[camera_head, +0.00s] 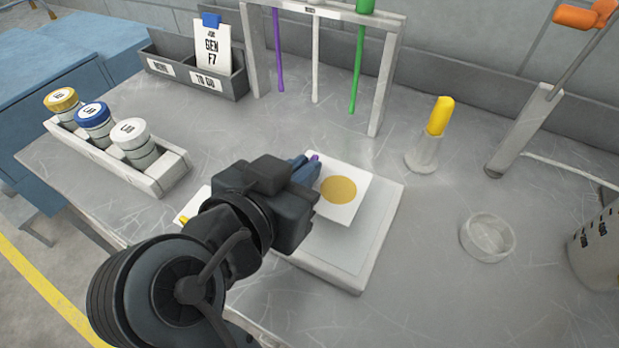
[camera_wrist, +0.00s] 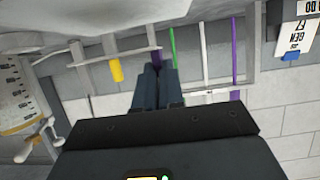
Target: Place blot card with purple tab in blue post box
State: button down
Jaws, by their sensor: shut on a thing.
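My gripper (camera_head: 309,172) is shut on a white blot card (camera_head: 352,208) with a round ochre blot. A bit of the card's purple tab (camera_head: 315,157) shows at the fingertips. The card is over the far part of a flat pale plate (camera_head: 374,245); I cannot tell whether it touches it. In the wrist view the blue-grey fingers (camera_wrist: 158,75) are close together with a sliver of purple between them. Blue box-like furniture (camera_head: 60,62) stands at the far left beyond the bench; I cannot tell whether it is the blue post box.
Another card with a yellow tab (camera_head: 184,220) lies partly hidden under my arm. A rack of three jars (camera_head: 160,178), a grey two-part holder (camera_head: 235,82), a frame with hanging rods (camera_head: 391,75), a yellow-tipped bottle (camera_head: 424,155) and a clear dish (camera_head: 487,238) stand around.

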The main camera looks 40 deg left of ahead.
jog(key=shift+f, duration=1.95)
jog(key=shift+f, duration=0.15)
jog(key=c, duration=1.2)
grip_release()
jog(key=shift+c, duration=0.2)
